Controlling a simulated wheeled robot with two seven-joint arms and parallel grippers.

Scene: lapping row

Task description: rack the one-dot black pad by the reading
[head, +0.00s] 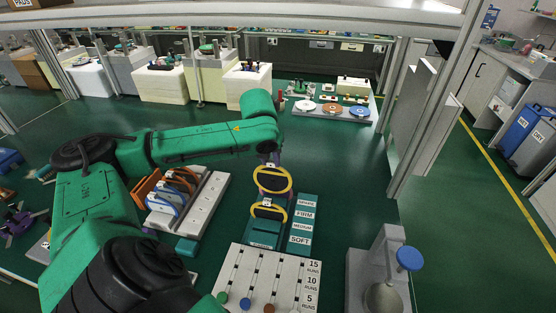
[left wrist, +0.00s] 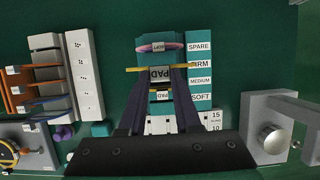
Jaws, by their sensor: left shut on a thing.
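My left gripper (head: 268,164) is shut on a yellow-rimmed pad (head: 272,180), held over the teal rack. In the left wrist view this pad (left wrist: 140,69) shows edge-on between the dark fingers (left wrist: 162,80), with a "PAD" tag. No dots can be read on it, and its face is hidden. The teal rack (head: 262,238) has labels SPARE, FIRM, MEDIUM and SOFT (head: 301,227) along its right side. A second yellow-rimmed pad (head: 268,212) stands in the rack nearer me. A pink-rimmed pad (left wrist: 146,48) shows by SPARE in the left wrist view. My right gripper is not in view.
A white runs board (head: 265,275) with coloured beads lies in front of the rack. A grey stand with a blue knob (head: 409,258) is at right. A holder with orange and blue pads (head: 165,205) and a dotted white block (head: 208,205) are at left. Floor right of the rack is clear.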

